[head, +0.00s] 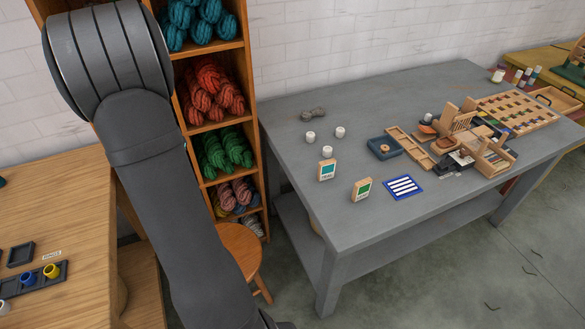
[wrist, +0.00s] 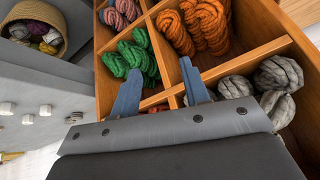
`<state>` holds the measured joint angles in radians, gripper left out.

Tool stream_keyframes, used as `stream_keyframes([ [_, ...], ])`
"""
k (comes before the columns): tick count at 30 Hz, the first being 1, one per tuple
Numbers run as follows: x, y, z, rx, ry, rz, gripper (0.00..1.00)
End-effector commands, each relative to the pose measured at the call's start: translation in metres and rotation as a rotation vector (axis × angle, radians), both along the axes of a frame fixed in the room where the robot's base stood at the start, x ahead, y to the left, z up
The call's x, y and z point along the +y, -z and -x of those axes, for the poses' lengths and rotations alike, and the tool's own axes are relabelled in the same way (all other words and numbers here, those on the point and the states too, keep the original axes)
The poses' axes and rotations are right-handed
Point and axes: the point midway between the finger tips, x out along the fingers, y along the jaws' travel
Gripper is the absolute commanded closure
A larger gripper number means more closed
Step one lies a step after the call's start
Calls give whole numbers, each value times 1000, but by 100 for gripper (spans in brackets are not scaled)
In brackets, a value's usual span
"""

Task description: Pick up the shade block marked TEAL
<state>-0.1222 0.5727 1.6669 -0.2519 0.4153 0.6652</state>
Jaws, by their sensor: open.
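The shade block marked TEAL (head: 327,171) stands upright near the front left edge of the grey table in the head view. It is a wooden block with a teal patch above its lettering. A similar block with a green patch (head: 362,189) stands to its right; its lettering is too small to read. My gripper (wrist: 160,88) shows in the wrist view with its two blue-grey fingers spread and nothing between them. It points at the wool shelf, away from the TEAL block. I cannot make out the TEAL block in the wrist view.
The wooden shelf (wrist: 237,70) holds wool skeins close to my gripper. On the grey table (head: 300,99), several white cylinders, a blue-and-white striped card (head: 403,187) and a blue tray (head: 384,148) lie around the blocks. A stool (head: 239,243) stands below the shelf.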

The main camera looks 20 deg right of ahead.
Motion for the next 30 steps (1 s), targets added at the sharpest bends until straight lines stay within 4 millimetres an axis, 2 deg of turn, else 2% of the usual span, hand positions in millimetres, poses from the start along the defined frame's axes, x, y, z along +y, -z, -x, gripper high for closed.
stream_keyframes([
  [1, -39, -3, -2, 19, 106, -5, 58],
  [4, -106, -7, 3, 59, 306, -14, 58],
  [7, -172, -13, 16, 93, 513, -20, 58],
  [12, -278, -25, 55, 136, 866, -25, 58],
  [15, -327, -33, 82, 153, 1047, -23, 58],
  [18, -361, -39, 105, 163, 1185, -21, 58],
  [21, -381, -43, 120, 167, 1270, -17, 58],
  [26, -394, -37, 129, 172, 1315, -15, 58],
  [30, -403, -12, 129, 174, 1314, -15, 58],
])
